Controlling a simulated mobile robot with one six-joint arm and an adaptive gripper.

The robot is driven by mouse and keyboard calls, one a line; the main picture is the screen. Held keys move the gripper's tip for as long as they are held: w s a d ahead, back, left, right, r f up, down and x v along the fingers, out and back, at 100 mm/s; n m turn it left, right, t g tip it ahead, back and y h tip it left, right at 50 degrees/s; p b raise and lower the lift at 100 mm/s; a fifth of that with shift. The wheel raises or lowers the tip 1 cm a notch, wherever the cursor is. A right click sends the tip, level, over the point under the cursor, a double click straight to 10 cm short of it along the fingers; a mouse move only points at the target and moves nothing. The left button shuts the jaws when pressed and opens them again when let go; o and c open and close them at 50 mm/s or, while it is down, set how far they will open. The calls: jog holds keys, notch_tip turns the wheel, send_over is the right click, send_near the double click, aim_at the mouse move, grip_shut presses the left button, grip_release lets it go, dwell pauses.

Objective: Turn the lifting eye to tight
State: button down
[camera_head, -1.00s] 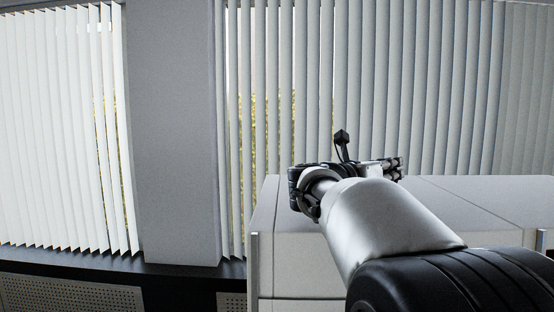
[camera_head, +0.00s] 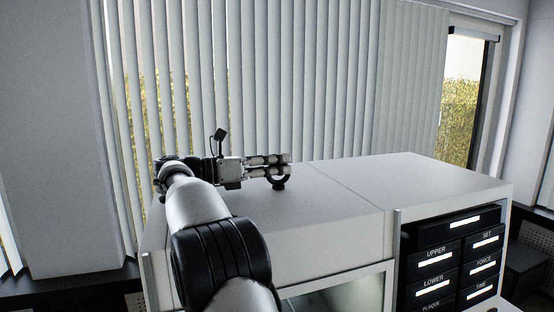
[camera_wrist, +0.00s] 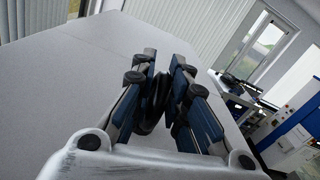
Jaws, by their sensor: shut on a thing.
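The lifting eye (camera_head: 279,184) is a small black ring standing on the flat white top of the press (camera_head: 330,204). My gripper (camera_head: 284,168) reaches level over the top from the left, with its fingertips around the eye. In the wrist view, my gripper (camera_wrist: 165,72) is shut on the dark eye (camera_wrist: 154,98), whose ring shows between the two blue-padded fingers. The fingers hide much of the eye, and I cannot see whether its foot is flush with the top.
The front of the press has a black panel (camera_head: 452,262) with labels such as UPPER, LOWER and FORCE. Blinds (camera_head: 290,80) hang behind. The right part of the top is clear. The wrist view shows blue and white equipment (camera_wrist: 290,130) farther off.

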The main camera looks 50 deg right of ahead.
jog(key=shift+s, duration=0.1)
dwell(0.3)
jog(key=c, duration=2)
grip_release()
jog(key=shift+c, duration=0.2)
jog(key=o, duration=0.4)
jog(key=shift+s, duration=0.2)
jog(key=shift+w, duration=0.1)
jog(key=shift+w+a, duration=0.1)
jog(key=v, duration=0.7)
jog(key=shift+w+a, duration=0.1)
